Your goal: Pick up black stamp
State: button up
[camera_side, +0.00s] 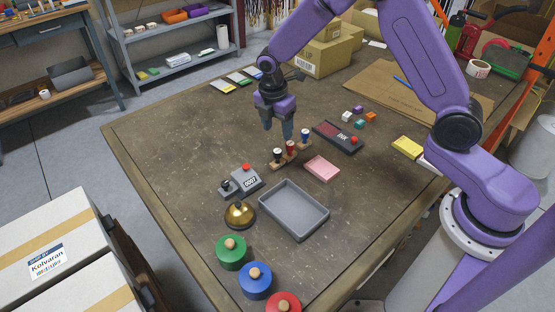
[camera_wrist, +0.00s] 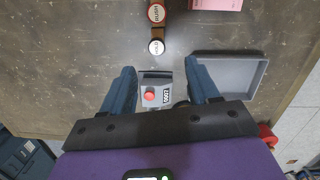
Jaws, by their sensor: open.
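The black stamp (camera_side: 278,154) stands in the left end of a small wooden rack (camera_side: 284,161) on the table. A red stamp (camera_side: 290,147) and a blue stamp (camera_side: 305,135) stand beside it. In the wrist view the black stamp (camera_wrist: 157,46) shows a pale round lettered top with a dark edge, just beyond the fingertips. The red stamp (camera_wrist: 157,13) is above it. My gripper (camera_side: 278,129) points down above the table near the rack. In the wrist view my gripper (camera_wrist: 163,70) is open, its fingers apart with nothing held.
A grey numbering device (camera_side: 247,180) with a red button sits left of the rack. A grey tray (camera_side: 294,210), pink block (camera_side: 322,168) and dark ink box (camera_side: 338,137) surround it. A brass bell (camera_side: 239,215) stands in front. Bare tabletop lies left.

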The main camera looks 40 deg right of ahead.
aim_at(277, 151)
jog(key=f, duration=0.7)
jog(key=shift+d, duration=0.4)
jog(key=shift+w+d+f, duration=0.1)
jog(key=shift+w+f, duration=0.1)
jog(key=shift+f, duration=1.2)
jog(key=shift+w+f, duration=0.15)
jog(key=shift+f, duration=1.25)
jog(key=shift+c, duration=0.2)
grip_shut()
